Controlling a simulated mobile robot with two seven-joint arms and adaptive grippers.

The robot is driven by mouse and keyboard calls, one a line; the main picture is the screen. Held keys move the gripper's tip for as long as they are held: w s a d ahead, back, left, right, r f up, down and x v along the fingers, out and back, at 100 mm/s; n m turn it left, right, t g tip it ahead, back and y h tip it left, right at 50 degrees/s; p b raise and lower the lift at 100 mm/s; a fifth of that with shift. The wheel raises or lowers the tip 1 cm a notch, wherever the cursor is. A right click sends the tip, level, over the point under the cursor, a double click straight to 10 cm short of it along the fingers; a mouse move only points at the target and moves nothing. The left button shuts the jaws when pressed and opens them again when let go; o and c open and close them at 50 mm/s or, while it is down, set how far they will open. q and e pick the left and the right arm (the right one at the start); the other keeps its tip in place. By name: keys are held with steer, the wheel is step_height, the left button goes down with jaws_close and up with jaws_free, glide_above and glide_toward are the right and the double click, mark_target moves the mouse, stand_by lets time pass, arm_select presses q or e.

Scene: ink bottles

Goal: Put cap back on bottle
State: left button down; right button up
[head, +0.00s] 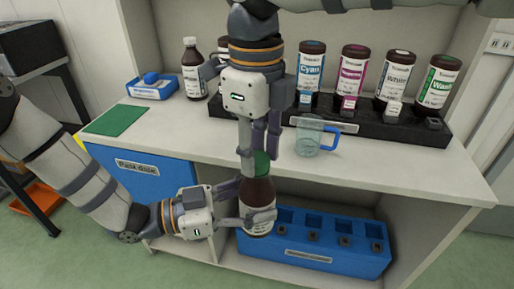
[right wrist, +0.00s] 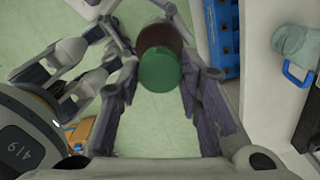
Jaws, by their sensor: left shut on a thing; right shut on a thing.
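A brown bottle (head: 258,193) with a pale label is upright in front of the counter's front edge. My left gripper (head: 262,218) is shut around its body from the left. A green cap (head: 261,163) is at the top of the bottle. My right gripper (head: 258,160) comes down from above and is shut on the cap. In the right wrist view the green cap (right wrist: 160,69) lies between the fingers, with the brown bottle (right wrist: 160,37) behind it. The fingers hide part of the cap and neck. I cannot tell whether the cap is screwed tight.
A glass mug (head: 308,139) with a blue handle stands on the counter just right of my right gripper. Behind it, a black rack (head: 385,124) holds several ink bottles. A green mat (head: 115,120) lies at left. A blue rack (head: 330,262) sits on the lower shelf.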

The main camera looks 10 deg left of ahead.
steer(key=m, duration=0.7)
steer(key=shift+m, duration=0.4)
steer(key=m, duration=0.7)
steer(key=shift+m, duration=0.4)
steer(key=m, duration=0.3)
steer(key=shift+m, duration=0.4)
steer(key=m, duration=1.2)
steer(key=o, duration=0.8)
